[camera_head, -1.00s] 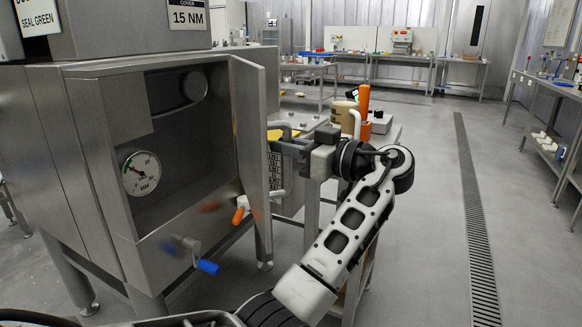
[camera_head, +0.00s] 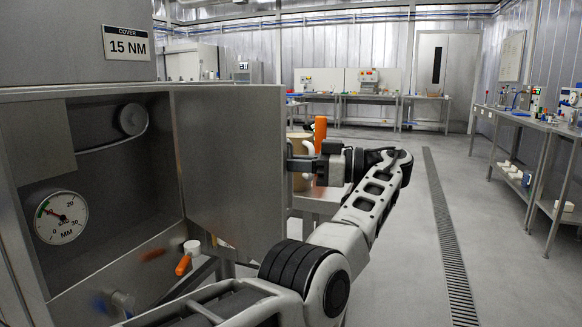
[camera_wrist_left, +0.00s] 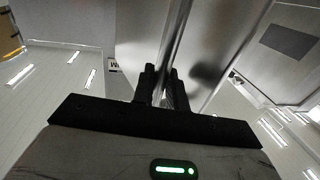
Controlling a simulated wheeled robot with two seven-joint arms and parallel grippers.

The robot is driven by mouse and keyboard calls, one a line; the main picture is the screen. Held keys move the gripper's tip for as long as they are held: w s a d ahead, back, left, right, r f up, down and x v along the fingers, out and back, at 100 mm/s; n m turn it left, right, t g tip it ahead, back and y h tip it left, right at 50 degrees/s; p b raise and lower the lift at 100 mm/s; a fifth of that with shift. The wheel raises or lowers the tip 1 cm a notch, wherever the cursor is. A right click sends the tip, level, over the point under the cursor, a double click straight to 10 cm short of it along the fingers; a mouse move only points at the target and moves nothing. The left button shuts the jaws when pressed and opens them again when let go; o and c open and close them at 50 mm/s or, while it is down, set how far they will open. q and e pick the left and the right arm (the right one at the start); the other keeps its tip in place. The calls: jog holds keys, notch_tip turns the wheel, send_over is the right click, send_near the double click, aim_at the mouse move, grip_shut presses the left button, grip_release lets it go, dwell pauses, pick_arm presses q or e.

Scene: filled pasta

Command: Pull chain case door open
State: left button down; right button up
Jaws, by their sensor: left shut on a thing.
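The chain case door (camera_head: 228,165) is a grey metal panel, swung wide open with its inner face showing in the head view. The case's inside shows a round part (camera_head: 133,120) with a chain or line, and a dial gauge (camera_head: 60,217) on the left. My left gripper (camera_head: 294,162) is at the door's free edge, on its far side. In the left wrist view, its dark fingers (camera_wrist_left: 162,88) are shut around a metal part of the door (camera_wrist_left: 172,45); the exact grip is partly hidden. My right gripper is out of view.
An orange object (camera_head: 320,133) and a tan container (camera_head: 299,150) stand behind my left gripper. Workbenches (camera_head: 525,125) line the right. The floor around the drain grate (camera_head: 447,235) is clear.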

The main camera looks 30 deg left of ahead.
pick_arm(q)
jog(key=shift+w+a+r, duration=0.1)
jog(key=shift+w+a, duration=0.05)
jog(key=shift+a, duration=0.05)
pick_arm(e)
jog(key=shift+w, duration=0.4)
pick_arm(q)
jog(key=c, duration=1.5)
grip_release()
jog(key=shift+a, duration=0.15)
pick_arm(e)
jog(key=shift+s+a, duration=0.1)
pick_arm(q)
jog(key=shift+d, duration=0.2)
